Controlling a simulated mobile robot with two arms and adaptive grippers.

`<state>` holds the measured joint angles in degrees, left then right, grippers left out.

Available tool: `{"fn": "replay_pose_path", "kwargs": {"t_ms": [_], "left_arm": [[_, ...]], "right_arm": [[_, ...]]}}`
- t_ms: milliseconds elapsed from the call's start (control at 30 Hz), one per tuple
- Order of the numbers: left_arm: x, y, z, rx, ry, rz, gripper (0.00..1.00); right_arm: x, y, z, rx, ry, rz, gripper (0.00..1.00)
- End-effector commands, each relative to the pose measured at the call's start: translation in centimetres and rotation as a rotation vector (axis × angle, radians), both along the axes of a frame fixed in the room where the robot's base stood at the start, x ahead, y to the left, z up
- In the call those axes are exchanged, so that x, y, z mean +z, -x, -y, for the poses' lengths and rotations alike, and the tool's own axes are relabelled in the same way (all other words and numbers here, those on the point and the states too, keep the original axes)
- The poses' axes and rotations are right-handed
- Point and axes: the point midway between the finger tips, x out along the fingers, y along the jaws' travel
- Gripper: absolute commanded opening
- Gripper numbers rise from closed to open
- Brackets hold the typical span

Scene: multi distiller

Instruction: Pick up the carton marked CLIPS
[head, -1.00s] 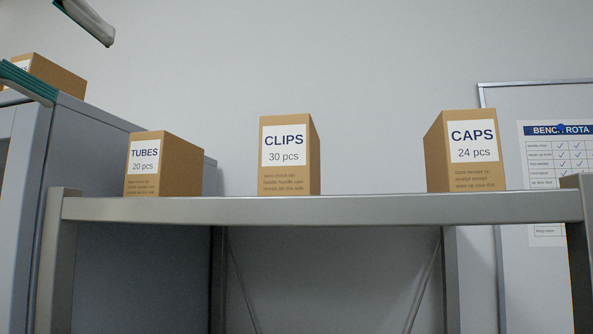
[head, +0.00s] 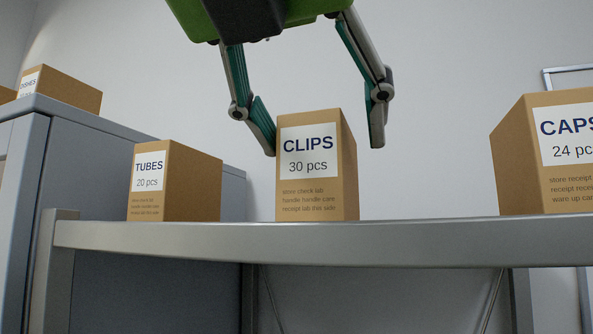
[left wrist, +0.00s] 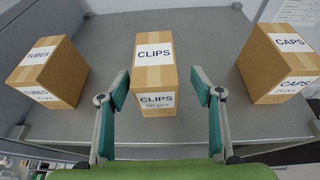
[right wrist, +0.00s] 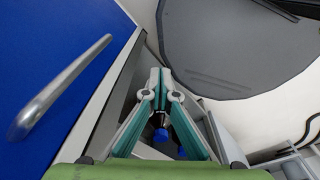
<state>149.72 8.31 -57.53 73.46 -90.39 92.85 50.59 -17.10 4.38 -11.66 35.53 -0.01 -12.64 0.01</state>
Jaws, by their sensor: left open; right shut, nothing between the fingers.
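The carton marked CLIPS (head: 317,178) stands upright on the shelf in the head view. It also shows in the left wrist view (left wrist: 155,75), centred ahead of the fingers. My left gripper (head: 323,148) is open, with one finger to each side of the carton's upper part. My right gripper (right wrist: 160,78) is shut and empty, away from the shelf.
The TUBES carton (head: 176,185) stands left of CLIPS, and the CAPS carton (head: 520,165) stands right. The shelf (head: 300,240) has free room between them. A grey cabinet (head: 90,140) is at left with another carton (head: 62,90) on top. A blue panel with a handle (right wrist: 60,90) is beside my right gripper.

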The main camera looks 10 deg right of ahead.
Motion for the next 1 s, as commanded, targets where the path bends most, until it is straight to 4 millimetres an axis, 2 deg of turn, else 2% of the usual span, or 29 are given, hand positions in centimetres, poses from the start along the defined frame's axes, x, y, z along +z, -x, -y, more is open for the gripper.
{"fn": "replay_pose_path", "kwargs": {"t_ms": [133,267,400,700,767,867,900,1000], "left_arm": [[0.0,-1.2,0.4,0.000,0.000,-0.002,0.60],[-0.2,-2.9,1.2,-0.001,-0.001,-0.003,0.60],[-1.1,-4.3,2.0,-0.001,-0.001,-0.003,0.60],[-1.5,-4.7,2.3,-0.001,0.001,-0.001,0.60],[-1.5,-4.7,2.3,-0.001,0.001,-0.001,0.47],[-1.5,-4.7,2.3,-0.001,0.001,-0.001,0.21],[-1.5,-4.7,2.3,-0.001,0.001,-0.001,0.16],[-1.5,-4.7,2.3,-0.001,0.001,-0.001,0.16]], "right_arm": [[1.1,-0.7,0.7,-0.002,0.007,0.009,0.00],[2.5,-0.5,0.8,-0.003,0.008,0.007,0.00],[3.0,0.0,0.8,-0.003,0.009,0.002,0.00],[3.0,0.1,0.7,-0.003,0.008,0.000,0.00],[3.0,0.1,0.7,-0.003,0.007,-0.001,0.00],[3.0,0.2,0.4,-0.003,0.005,-0.002,0.00],[3.0,0.2,0.3,-0.003,0.003,-0.002,0.00],[3.0,0.2,0.0,-0.004,0.000,-0.002,0.00]]}}
